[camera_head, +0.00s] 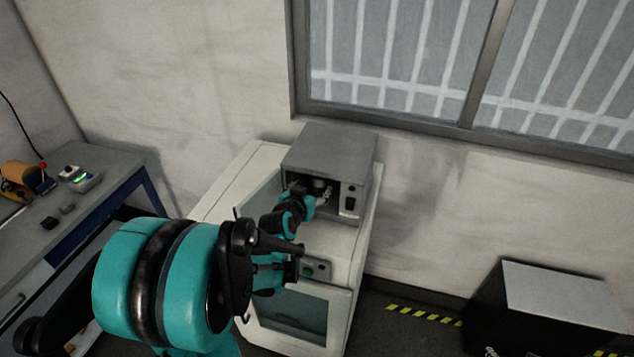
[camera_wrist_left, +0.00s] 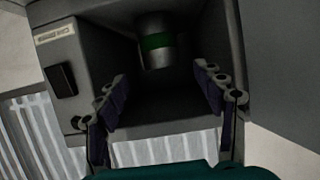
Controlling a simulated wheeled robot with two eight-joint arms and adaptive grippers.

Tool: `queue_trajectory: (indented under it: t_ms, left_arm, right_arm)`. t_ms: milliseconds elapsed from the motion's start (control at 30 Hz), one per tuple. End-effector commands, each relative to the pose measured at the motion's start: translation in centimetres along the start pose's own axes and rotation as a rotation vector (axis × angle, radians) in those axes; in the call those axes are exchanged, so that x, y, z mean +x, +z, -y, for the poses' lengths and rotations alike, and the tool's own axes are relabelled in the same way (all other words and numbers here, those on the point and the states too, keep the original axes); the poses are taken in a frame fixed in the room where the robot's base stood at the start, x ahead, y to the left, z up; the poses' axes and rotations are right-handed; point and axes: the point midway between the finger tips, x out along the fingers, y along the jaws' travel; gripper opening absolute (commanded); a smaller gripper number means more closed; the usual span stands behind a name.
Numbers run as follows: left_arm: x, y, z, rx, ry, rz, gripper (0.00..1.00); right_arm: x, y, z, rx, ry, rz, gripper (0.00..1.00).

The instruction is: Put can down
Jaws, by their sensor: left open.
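The can (camera_wrist_left: 155,42) is a grey cylinder with a green band, inside the dark chamber of a grey box-shaped machine. The machine (camera_head: 330,150) stands on a white cabinet. My left gripper (camera_head: 324,195) reaches into the front opening of the machine. In the left wrist view, its two fingers (camera_wrist_left: 163,95) are spread wide with nothing between them, and the can shows beyond the tips, apart from both. In the head view the can (camera_head: 319,184) is small and partly hidden in the chamber. My right gripper is not seen.
The machine's side walls and front panel with a dark switch (camera_head: 351,204) lie close around my left gripper. The white cabinet (camera_head: 335,238) has some bare top in front of the machine. A workbench (camera_head: 100,200) with small devices stands at left, a dark box (camera_head: 560,290) at right.

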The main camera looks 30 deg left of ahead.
Motion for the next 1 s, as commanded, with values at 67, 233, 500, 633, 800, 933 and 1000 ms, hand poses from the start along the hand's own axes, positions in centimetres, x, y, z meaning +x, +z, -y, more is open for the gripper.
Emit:
queue_trajectory:
  t_ms: [67, 233, 500, 633, 800, 933, 1000]
  left_arm:
    - [-1.4, -0.1, 0.0, -0.001, 0.000, 0.000, 0.69]
    - [-3.0, 0.0, 0.0, -0.001, 0.000, 0.000, 0.69]
    - [-7.0, 0.9, -6.0, 0.026, 0.101, 0.123, 0.69]
    - [-11.8, 3.1, -10.7, 0.062, 0.173, 0.268, 0.69]
    - [-18.2, 6.7, -13.7, 0.112, 0.207, 0.436, 0.69]
    - [-21.6, 8.7, -14.1, 0.138, 0.201, 0.517, 0.69]
    - [-22.6, 9.3, -14.1, 0.146, 0.196, 0.541, 0.69]
  right_arm:
    - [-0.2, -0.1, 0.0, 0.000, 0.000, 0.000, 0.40]
    - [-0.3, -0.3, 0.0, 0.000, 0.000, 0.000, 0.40]
    - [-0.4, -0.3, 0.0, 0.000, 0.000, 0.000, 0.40]
    - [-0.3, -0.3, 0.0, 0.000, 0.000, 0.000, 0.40]
    - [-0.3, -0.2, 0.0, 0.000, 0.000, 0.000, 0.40]
    - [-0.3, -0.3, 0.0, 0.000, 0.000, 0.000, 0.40]
    - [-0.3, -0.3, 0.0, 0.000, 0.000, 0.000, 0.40]
